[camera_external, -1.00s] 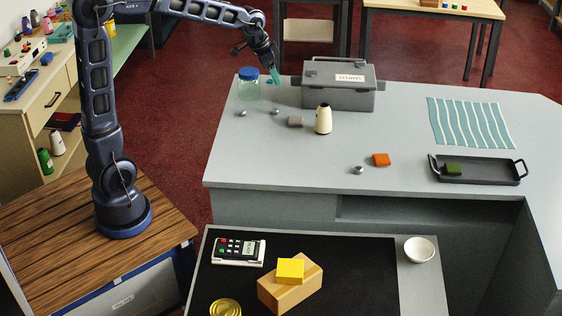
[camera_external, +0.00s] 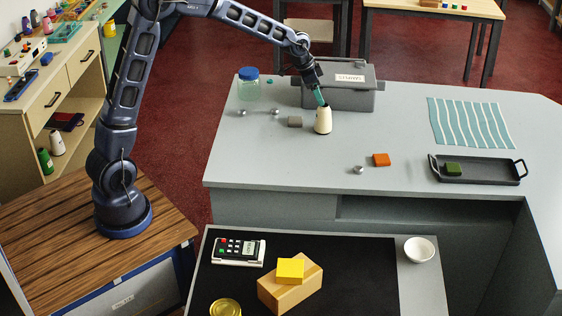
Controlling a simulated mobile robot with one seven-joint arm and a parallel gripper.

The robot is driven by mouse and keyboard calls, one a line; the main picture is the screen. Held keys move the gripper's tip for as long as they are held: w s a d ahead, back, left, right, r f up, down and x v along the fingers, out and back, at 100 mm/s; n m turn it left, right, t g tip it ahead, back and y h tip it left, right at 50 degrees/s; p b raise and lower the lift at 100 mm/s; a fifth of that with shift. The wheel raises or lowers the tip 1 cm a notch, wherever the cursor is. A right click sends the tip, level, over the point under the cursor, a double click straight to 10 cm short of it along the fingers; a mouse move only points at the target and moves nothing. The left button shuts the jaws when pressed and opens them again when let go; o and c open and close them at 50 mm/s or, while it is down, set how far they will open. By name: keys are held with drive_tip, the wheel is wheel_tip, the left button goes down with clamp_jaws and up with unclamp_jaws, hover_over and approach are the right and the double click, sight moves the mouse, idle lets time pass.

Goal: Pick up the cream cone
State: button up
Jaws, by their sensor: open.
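The cream cone (camera_external: 323,122) stands upright on the grey counter, in front of the grey lidded box. The jaws are open, though the gap between the fingers is too small to make out here. I cannot tell whether the fingers touch the cone.
A glass jar (camera_external: 248,88) with a blue lid is further left.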

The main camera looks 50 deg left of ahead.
sight(326, 110)
drive_tip(key=x, duration=0.3)
drive_tip(key=shift+d+x, duration=0.15)
drive_tip(key=shift+x, duration=1.15)
drive_tip(key=shift+d+x, duration=0.2)
drive_tip(key=shift+x, duration=1.1)
drive_tip(key=shift+s, duration=0.15)
drive_tip(key=shift+c, duration=0.4)
drive_tip(key=c, duration=1)
